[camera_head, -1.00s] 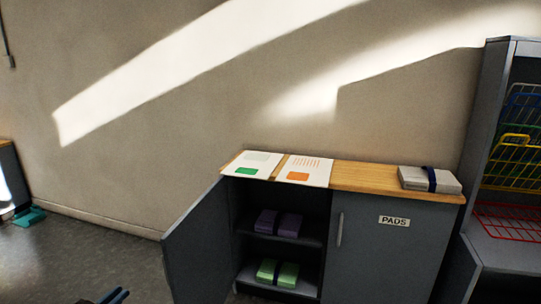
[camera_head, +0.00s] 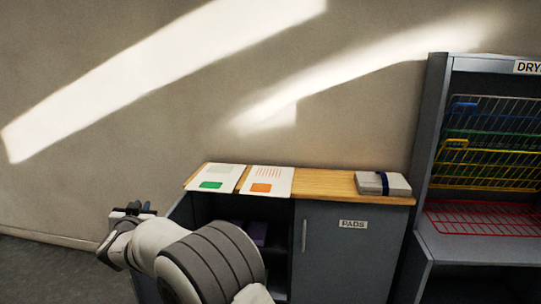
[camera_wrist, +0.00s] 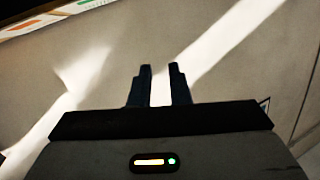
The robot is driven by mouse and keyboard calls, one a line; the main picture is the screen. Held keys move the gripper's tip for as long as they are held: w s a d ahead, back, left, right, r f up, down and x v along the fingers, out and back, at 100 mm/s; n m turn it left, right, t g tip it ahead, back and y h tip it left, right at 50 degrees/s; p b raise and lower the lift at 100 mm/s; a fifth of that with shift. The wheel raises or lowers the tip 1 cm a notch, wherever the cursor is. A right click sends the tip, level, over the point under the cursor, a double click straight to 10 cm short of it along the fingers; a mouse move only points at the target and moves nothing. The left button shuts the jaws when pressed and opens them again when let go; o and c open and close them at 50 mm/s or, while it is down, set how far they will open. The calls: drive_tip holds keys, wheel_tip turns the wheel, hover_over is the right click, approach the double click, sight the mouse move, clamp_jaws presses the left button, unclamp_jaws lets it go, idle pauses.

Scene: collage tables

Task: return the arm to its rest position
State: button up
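My arm (camera_head: 200,260) is raised and bent at the lower left of the head view, in front of the cabinet's left side. My gripper (camera_head: 140,207) is at its far left end, with its dark fingers showing small. In the wrist view my gripper (camera_wrist: 160,72) has two dark fingers with a narrow gap between them. The gap is empty and only the sunlit wall lies behind it. My gripper touches nothing that I can see.
A grey cabinet (camera_head: 345,255) with a wooden top stands right of my arm, its left compartment open. Two printed cards (camera_head: 216,171) (camera_head: 267,175) and a strapped grey pad (camera_head: 383,183) lie on top. A drying rack (camera_head: 437,140) stands at the right. Floor at lower left is clear.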

drive_tip(key=w+d+r+n+g+y+p, duration=0.1)
drive_tip(key=d+r+p, duration=0.1)
drive_tip(key=d+r, duration=0.4)
drive_tip(key=w+d+r+n+g+y+p, duration=0.15)
drive_tip(key=d+r, duration=0.25)
drive_tip(key=d, duration=0.4)
drive_tip(key=s+d+r+g+h+p, duration=0.1)
drive_tip(key=s+d+g+p, duration=0.15)
drive_tip(key=d, duration=0.55)
drive_tip(key=s+d+r+g+h+p, duration=0.1)
drive_tip(key=s+d, duration=0.3)
drive_tip(key=d, duration=0.3)
drive_tip(key=s+d+f+m+g+h+p, duration=0.1)
drive_tip(key=s+d+f+g+h+p, duration=0.1)
drive_tip(key=s+d, duration=1.1)
drive_tip(key=s+d+f+m+g+h+p, duration=0.2)
drive_tip(key=s+d+g, duration=0.3)
drive_tip(key=s+d, duration=0.8)
drive_tip(key=s+h+p, duration=0.1)
drive_tip(key=s, duration=0.2)
drive_tip(key=shift+d+g+p, duration=0.2)
drive_tip(key=shift+g+p, duration=0.2)
